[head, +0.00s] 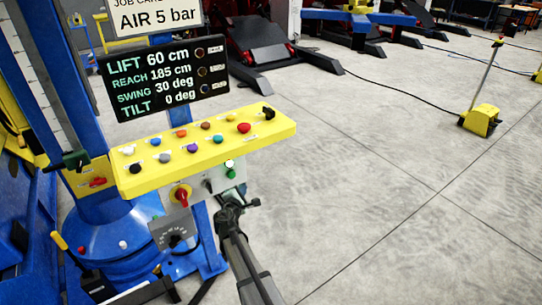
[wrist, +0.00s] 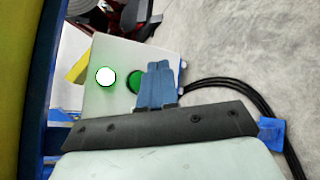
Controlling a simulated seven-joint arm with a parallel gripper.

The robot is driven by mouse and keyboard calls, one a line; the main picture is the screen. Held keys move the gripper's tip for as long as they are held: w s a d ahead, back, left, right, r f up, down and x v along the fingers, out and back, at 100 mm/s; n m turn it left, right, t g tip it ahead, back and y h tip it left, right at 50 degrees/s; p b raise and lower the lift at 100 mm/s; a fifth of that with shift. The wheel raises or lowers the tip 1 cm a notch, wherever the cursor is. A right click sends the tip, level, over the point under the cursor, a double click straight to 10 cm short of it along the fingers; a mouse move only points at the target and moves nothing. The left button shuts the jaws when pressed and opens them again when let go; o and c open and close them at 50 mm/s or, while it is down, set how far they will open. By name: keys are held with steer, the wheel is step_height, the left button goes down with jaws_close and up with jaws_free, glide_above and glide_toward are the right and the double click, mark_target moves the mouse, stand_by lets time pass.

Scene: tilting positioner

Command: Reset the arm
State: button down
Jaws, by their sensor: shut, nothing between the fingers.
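My gripper (head: 230,197) is just below the right end of a grey control box (head: 205,186), its fingers shut and empty. In the wrist view the blue fingers (wrist: 158,70) are together and partly cover a green button (wrist: 135,81); I cannot tell whether they touch it. A bright white lamp (wrist: 105,76) is left of it on the pale box face. In the head view a lit green lamp (head: 230,164) shows at that end. The display (head: 165,78) reads lift 60 cm, reach 185 cm, swing 30 deg, tilt 0 deg.
A yellow panel (head: 270,138) with several coloured buttons juts out above the box. A red knob (head: 181,196) and a grey dial box (head: 174,234) are left of my gripper. Black cables (wrist: 235,84) run right of the box.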

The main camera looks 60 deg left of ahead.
stand_by(0.3)
steer(key=d+f+m+g+h, duration=0.35)
steer(key=d+f+m, duration=0.45)
steer(key=d, duration=0.7)
steer(key=d+f+m+g+h, duration=0.4)
steer(key=d+f, duration=0.5)
steer(key=d, duration=0.6)
steer(key=d+f+m+g+h, duration=0.2)
steer(key=d+f+m+h, duration=0.55)
steer(key=d, duration=0.75)
steer(key=s+d+f+m+g+y, duration=0.1)
steer(key=s+d+f+m+g, duration=0.1)
steer(key=d, duration=1.3)
steer(key=s+d+f+m+g+y, duration=0.1)
steer(key=d+f+m, duration=0.4)
steer(key=d, duration=0.9)
steer(key=s+d+f+m+g+y, duration=0.2)
steer(key=d+m+g, duration=0.3)
steer(key=d, duration=1)
steer(key=shift+s+d+f+m, duration=0.35)
steer(key=shift+s+f+m, duration=0.5)
steer(key=shift+m, duration=0.2)
